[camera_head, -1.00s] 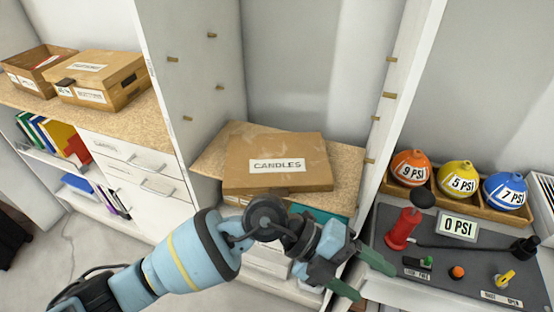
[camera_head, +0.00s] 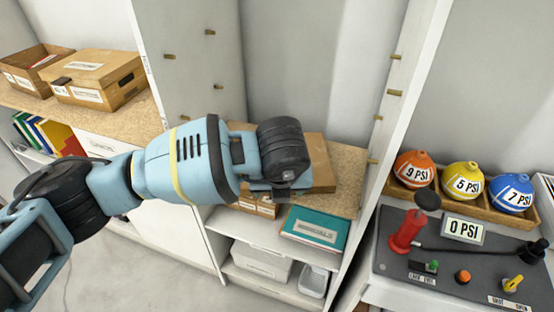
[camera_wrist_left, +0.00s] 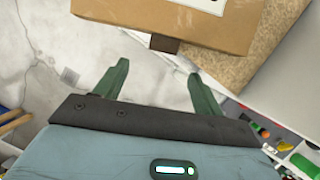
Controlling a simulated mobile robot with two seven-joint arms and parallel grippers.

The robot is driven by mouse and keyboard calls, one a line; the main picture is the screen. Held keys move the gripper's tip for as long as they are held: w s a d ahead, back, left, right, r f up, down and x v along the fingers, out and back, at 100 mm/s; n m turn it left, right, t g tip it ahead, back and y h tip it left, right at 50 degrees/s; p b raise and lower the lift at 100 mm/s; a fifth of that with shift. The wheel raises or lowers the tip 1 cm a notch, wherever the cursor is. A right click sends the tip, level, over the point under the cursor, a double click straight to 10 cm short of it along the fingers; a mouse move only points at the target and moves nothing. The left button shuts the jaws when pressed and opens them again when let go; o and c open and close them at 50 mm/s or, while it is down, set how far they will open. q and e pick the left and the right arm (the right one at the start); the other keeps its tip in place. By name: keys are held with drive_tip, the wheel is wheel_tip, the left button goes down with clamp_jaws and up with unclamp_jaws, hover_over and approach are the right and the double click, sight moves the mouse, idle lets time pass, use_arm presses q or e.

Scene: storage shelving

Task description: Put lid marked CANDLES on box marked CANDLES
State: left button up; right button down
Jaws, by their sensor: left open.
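The brown cardboard lid (camera_head: 320,165), whose CANDLES label showed earlier, is mostly hidden behind my left arm on the speckled shelf. A brown box front (camera_head: 256,206) shows below it; I cannot tell how the lid and this box fit together. In the left wrist view, brown cardboard (camera_wrist_left: 190,24) with a dark tab and the edge of a white label lies just beyond the fingertips. My left gripper (camera_wrist_left: 160,72) is open and empty, its green fingers apart and short of the cardboard. Its fingers are hidden in the head view. My right gripper is not in view.
A teal MANUALS box (camera_head: 315,229) sits on the shelf below. Side walls with pegs flank the bay. At left are a lidded box (camera_head: 125,85) and an open box (camera_head: 35,62). At right stand a red pump (camera_head: 406,232) and three PSI balls.

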use_arm(q)
drive_tip(key=x, duration=0.7)
drive_tip(key=shift+d, duration=0.2)
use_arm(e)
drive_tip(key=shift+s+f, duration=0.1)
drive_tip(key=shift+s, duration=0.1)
use_arm(q)
drive_tip(key=shift+w, duration=0.15)
